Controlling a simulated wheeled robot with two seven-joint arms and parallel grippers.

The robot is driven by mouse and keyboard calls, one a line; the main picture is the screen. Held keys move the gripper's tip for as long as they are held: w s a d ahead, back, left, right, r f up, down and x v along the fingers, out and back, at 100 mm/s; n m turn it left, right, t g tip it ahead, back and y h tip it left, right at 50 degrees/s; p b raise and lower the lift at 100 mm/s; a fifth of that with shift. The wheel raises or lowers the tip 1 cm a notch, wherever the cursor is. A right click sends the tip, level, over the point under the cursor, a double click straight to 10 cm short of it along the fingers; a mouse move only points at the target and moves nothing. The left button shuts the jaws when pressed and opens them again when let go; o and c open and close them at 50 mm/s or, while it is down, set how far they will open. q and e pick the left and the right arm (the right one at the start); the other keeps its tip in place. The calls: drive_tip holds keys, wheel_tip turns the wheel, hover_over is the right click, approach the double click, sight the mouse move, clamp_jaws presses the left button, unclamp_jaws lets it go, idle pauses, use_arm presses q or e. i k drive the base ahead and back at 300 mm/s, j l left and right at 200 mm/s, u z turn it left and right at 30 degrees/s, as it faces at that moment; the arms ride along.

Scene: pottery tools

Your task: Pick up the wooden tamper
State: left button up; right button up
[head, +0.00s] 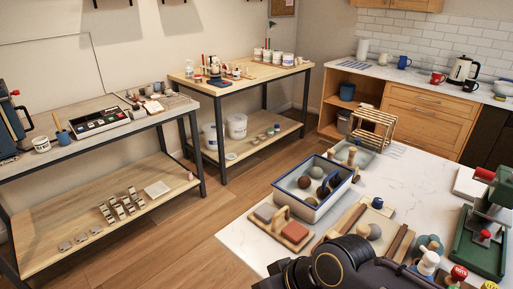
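I cannot single out the wooden tamper with certainty. Small wooden pieces on the white marble-look table (420,190) could be it: a light upright wooden piece (352,156) by a shallow grey tray at the back, and a small wooden piece (377,203) near the middle. A wooden handle also rises between two block-like pads (295,232) at the front left edge. A black arm link of mine covers the front of the table and hides part of what lies there. Neither gripper shows in the head view.
A blue-rimmed white basin (309,206) holds several balls. A slatted wooden rack (372,128) stands behind it. A green press (483,240) and colourful-topped bottles (428,262) crowd the right front. Workbenches line the left wall. The table's back right has clear room.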

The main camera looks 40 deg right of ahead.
sight(331, 152)
drive_tip(key=i+j+u, duration=0.1)
drive_tip(key=i, duration=1.15)
drive_tip(key=i+z, duration=0.6)
drive_tip(key=z, duration=0.2)
drive_tip(key=i+j+z, duration=0.1)
drive_tip(key=i+z, duration=0.3)
drive_tip(key=i+l+z, duration=0.1)
drive_tip(key=z, duration=0.35)
drive_tip(key=i+z, duration=0.25)
drive_tip(key=z, duration=0.15)
drive_tip(key=i+z, duration=0.2)
drive_tip(key=z, duration=0.25)
drive_tip(key=i+j+z, duration=0.1)
drive_tip(key=z, duration=0.35)
drive_tip(key=i+j+z, duration=0.15)
drive_tip(key=z, duration=0.25)
drive_tip(key=i+j+z, duration=0.15)
drive_tip(key=i, duration=0.55)
